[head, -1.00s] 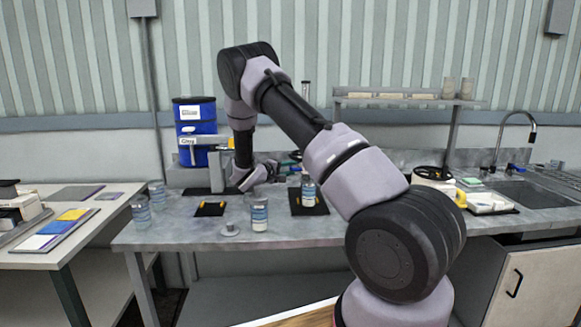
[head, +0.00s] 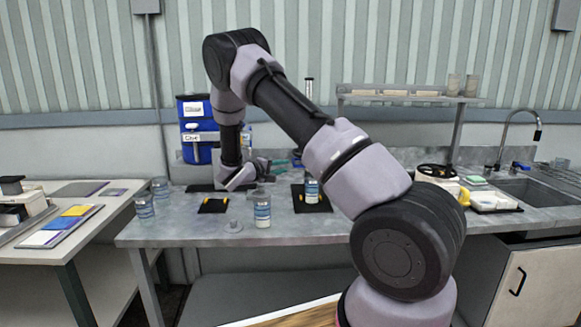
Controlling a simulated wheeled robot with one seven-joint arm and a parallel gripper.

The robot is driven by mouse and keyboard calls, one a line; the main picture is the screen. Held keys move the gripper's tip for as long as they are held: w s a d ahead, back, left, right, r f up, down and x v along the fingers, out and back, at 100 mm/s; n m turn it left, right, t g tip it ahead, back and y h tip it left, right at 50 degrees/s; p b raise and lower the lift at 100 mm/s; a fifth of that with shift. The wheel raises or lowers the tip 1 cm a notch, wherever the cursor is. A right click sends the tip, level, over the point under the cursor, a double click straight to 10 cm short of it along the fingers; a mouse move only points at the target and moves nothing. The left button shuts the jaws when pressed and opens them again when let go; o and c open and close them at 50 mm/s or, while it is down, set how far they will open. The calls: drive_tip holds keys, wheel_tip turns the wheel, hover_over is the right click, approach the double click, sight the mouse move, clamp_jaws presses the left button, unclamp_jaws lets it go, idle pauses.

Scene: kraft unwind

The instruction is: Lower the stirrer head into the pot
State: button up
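My gripper (head: 255,172) is low over the back left of the steel bench, partly hidden by my own wrist. It is too small to tell whether it is open or shut. The stirrer is mostly hidden behind my arm; a dark base (head: 200,187) shows on the bench beside my gripper. I cannot make out the stirrer head, or a pot under it. A blue-labelled can (head: 262,212) stands in front of my gripper, and another (head: 311,190) stands on a black mat (head: 324,207) to its right.
A blue drum (head: 197,152) stands behind my arm. A small black mat (head: 213,206) and a grey disc with a knob (head: 234,227) lie on the bench (head: 180,230). A sink (head: 525,190) is at the right.

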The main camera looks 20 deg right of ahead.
drive_tip(key=shift+v, duration=2.1)
drive_tip(key=s+d+r+m+g+y, duration=0.35)
drive_tip(key=s+r, duration=0.25)
drive_tip(key=s, duration=0.3)
drive_tip(key=s+d+r+m+g+y, duration=0.2)
drive_tip(key=s+d+r+m+g, duration=0.15)
drive_tip(key=s+r, duration=0.35)
drive_tip(key=s+a+r+t+y, duration=0.3)
drive_tip(key=s+a+r+y, duration=0.1)
drive_tip(key=s, duration=0.7)
drive_tip(key=s+a+r+m+t+y, duration=0.1)
drive_tip(key=s+a+r+t+y, duration=0.2)
drive_tip(key=s, duration=0.8)
wheel_tip(320, 180, up, 5)
drive_tip(key=a+y, duration=0.2)
drive_tip(key=y, duration=0.1)
drive_tip(key=shift+a+f+m+y, duration=0.2)
drive_tip(key=shift+a+m+y, duration=0.1)
drive_tip(key=shift+a+y, duration=0.05)
drive_tip(key=shift+s, duration=0.1)
